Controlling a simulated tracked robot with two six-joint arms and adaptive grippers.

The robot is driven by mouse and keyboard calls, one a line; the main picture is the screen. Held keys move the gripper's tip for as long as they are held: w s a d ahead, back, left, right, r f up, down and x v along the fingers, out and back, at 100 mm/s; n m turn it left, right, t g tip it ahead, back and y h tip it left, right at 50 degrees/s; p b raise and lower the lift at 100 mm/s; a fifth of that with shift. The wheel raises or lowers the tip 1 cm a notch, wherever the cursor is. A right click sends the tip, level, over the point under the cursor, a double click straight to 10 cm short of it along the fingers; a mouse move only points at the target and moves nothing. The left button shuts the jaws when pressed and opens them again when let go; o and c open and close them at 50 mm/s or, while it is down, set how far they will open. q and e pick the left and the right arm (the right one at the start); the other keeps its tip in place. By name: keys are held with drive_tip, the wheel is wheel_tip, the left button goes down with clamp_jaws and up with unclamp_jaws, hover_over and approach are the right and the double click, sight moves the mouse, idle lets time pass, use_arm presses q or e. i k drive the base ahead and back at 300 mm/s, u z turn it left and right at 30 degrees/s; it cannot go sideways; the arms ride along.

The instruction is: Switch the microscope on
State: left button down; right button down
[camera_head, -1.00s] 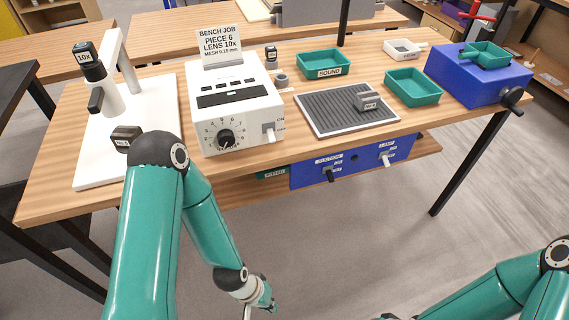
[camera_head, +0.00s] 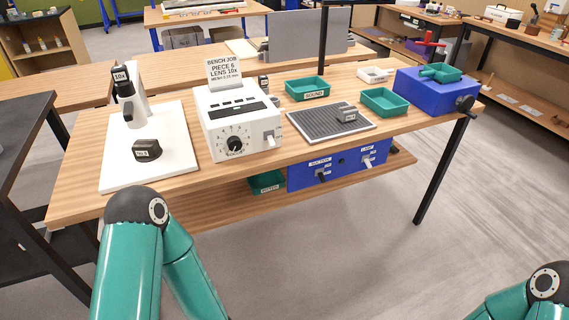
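The microscope (camera_head: 134,112) stands at the left of the wooden bench on a white base plate (camera_head: 118,177). It has a white column and a black "10x" lens part at its top. A dark labelled block (camera_head: 147,150) sits on the base plate. A white control box (camera_head: 240,126) stands right of it, with a round dial (camera_head: 234,144), a row of dark buttons and a light lever switch (camera_head: 269,138) at its front right. A "BENCH JOB PIECE 6 LENS 10x" card (camera_head: 224,68) stands on it. Neither gripper shows; only my upper arm links are in view.
Green trays (camera_head: 307,88) and a blue vise box (camera_head: 434,92) stand to the right. A blue panel (camera_head: 328,168) with suction and lamp levers hangs under the bench front. Floor in front is clear.

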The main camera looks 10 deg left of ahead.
sight(272, 143)
drive_tip(key=u, duration=0.15)
drive_tip(key=i, duration=0.9)
drive_tip(key=z, duration=0.05)
